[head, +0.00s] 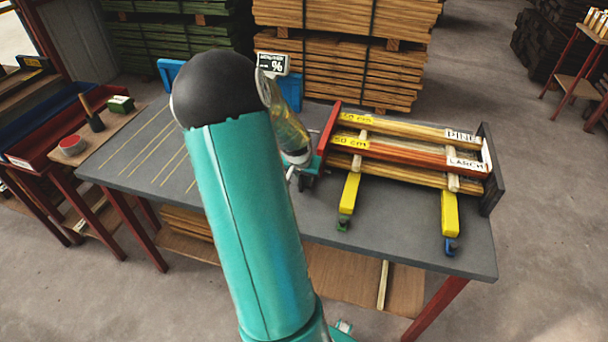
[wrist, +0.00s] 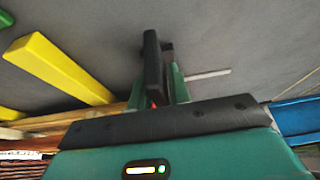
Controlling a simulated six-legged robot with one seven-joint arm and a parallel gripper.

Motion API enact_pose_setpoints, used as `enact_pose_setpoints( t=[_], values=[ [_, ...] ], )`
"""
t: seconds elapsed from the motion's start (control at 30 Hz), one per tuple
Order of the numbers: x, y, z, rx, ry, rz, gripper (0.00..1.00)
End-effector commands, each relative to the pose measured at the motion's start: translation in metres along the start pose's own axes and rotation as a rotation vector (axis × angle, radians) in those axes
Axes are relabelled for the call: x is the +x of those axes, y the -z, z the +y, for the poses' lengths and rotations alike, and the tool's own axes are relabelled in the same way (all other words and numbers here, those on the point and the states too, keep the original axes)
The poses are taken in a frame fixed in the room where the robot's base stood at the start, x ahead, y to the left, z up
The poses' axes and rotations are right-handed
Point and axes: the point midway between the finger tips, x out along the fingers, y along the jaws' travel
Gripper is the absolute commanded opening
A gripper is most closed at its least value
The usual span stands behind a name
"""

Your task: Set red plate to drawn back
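The red plate (head: 329,126) stands upright on the grey bench at the left end of a clamping rack, touching or very close to the left ends of the wooden strips. A dark plate (head: 492,168) stands at the right end. My gripper (head: 303,180) is low over the bench beside the near lower end of the red plate, partly hidden by my arm. In the wrist view my gripper (wrist: 155,85) shows a dark upright piece between teal sides, with a small red spot below it. I cannot tell whether it holds anything.
Wooden strips (head: 410,150) with labels lie between the plates. Yellow bars (head: 349,194) with clamps extend toward the bench's front edge. A blue upright part (head: 170,72) stands at the back left.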

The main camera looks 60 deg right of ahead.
Motion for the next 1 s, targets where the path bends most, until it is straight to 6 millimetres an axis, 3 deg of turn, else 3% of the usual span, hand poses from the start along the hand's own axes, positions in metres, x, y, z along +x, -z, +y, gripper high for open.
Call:
enact_pose_setpoints(
  t=[0.1, 0.37, 0.47, 0.8, 1.0],
  values=[
    [0.0, 0.0, 0.0, 0.0, 0.0, 0.0, 0.0],
    [0.0, 0.0, -0.004, -0.001, 0.0, -0.001, 0.0],
    [0.0, -0.001, -0.018, -0.004, 0.002, -0.002, 0.0],
    [0.0, 0.0, -0.096, -0.005, 0.002, 0.0, 0.0],
    [-0.001, 0.0, -0.109, 0.0, 0.001, 0.0, 0.0]
  ],
)
